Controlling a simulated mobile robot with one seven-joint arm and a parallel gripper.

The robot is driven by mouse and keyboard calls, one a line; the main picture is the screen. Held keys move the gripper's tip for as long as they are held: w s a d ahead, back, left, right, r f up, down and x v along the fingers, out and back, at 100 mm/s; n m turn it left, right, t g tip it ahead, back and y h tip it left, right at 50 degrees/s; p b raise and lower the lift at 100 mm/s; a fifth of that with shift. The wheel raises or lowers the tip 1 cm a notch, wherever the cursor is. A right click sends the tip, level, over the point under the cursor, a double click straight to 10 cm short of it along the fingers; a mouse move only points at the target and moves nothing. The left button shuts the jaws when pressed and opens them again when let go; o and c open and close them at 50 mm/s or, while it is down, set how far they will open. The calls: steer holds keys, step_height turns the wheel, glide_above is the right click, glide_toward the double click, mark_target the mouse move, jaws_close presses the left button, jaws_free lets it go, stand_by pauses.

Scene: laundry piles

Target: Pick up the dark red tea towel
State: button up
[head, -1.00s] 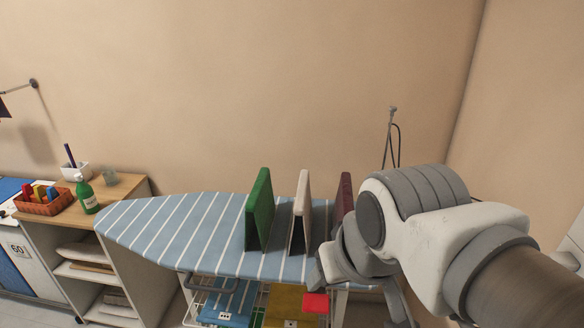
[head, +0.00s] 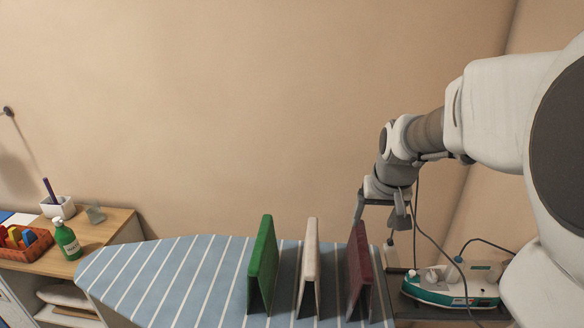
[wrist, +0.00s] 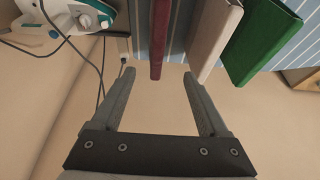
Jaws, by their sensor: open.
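The dark red tea towel (head: 360,270) stands folded on edge like a tent at the right part of the ironing board, the rightmost of three standing cloths. In the wrist view its narrow edge (wrist: 160,40) shows beyond the fingertips, roughly between them in line. My gripper (head: 382,212) is open and empty, above and behind the towel's top edge in the head view. In the wrist view my gripper (wrist: 158,78) has its two fingers spread wide, and nothing is between them.
A white cloth (head: 308,268) and a green cloth (head: 262,265) stand left of the towel on the striped ironing board (head: 170,275). A corded iron (head: 452,286) rests at the right. A shelf with a green bottle (head: 67,240) is at far left.

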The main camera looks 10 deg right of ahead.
mark_target(364, 248)
steer(key=x, duration=0.9)
steer(key=b+x, duration=0.1)
steer(key=x, duration=0.7)
steer(key=shift+w+d+f, duration=0.1)
steer(key=shift+d+f, duration=0.15)
steer(key=shift+f, duration=0.15)
jaws_close()
